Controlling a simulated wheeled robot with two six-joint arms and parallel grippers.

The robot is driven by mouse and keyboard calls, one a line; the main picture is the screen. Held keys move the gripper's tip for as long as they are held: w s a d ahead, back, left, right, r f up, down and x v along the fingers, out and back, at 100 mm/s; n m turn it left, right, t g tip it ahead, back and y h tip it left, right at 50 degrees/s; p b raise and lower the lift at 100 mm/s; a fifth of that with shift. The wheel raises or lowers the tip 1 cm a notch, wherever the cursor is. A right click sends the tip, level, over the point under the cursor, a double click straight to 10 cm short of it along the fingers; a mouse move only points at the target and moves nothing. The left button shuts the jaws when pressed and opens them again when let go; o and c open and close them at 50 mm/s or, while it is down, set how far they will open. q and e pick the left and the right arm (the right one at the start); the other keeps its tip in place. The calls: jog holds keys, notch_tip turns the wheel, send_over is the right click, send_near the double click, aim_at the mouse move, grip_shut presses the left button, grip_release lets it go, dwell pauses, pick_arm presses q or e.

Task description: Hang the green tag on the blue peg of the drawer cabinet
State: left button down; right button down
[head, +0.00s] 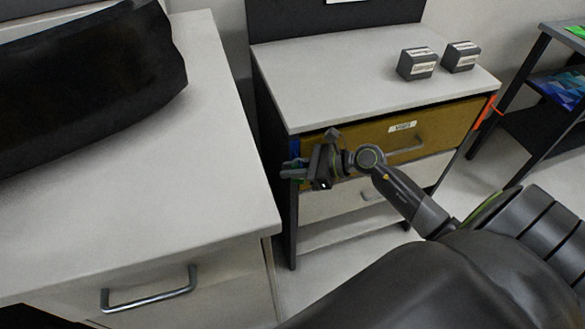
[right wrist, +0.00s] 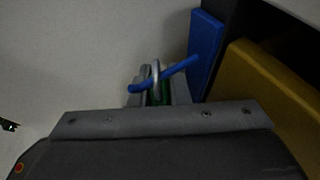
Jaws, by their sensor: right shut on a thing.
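The drawer cabinet (head: 350,85) has a pale top and a mustard upper drawer. The blue peg (right wrist: 176,70) sticks out from a blue plate at the cabinet's left side; in the head view only a bit of blue (head: 295,148) shows. My right gripper (head: 290,170) is shut on the green tag (right wrist: 158,95) at that side. The tag is mostly hidden between the fingers. Its pale ring (right wrist: 155,72) crosses the peg partway along and appears to be around it, though the wrist view is dark. My left gripper is not in view.
A white counter (head: 120,190) with a black bag (head: 90,80) stands to the left, with a narrow gap to the cabinet. Two grey boxes (head: 418,65) sit on the cabinet. An orange part (head: 485,112) is at its right side. A dark shelf (head: 550,100) stands further right.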

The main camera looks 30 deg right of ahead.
jog(key=c, duration=1.4)
grip_release()
jog(key=shift+c, duration=0.2)
jog(key=shift+o, duration=0.7)
jog(key=shift+r, duration=0.1)
jog(key=shift+v, duration=0.8)
jog(key=v, duration=1.5)
jog(key=shift+s+d+p, duration=0.2)
jog(key=shift+s+p, duration=0.2)
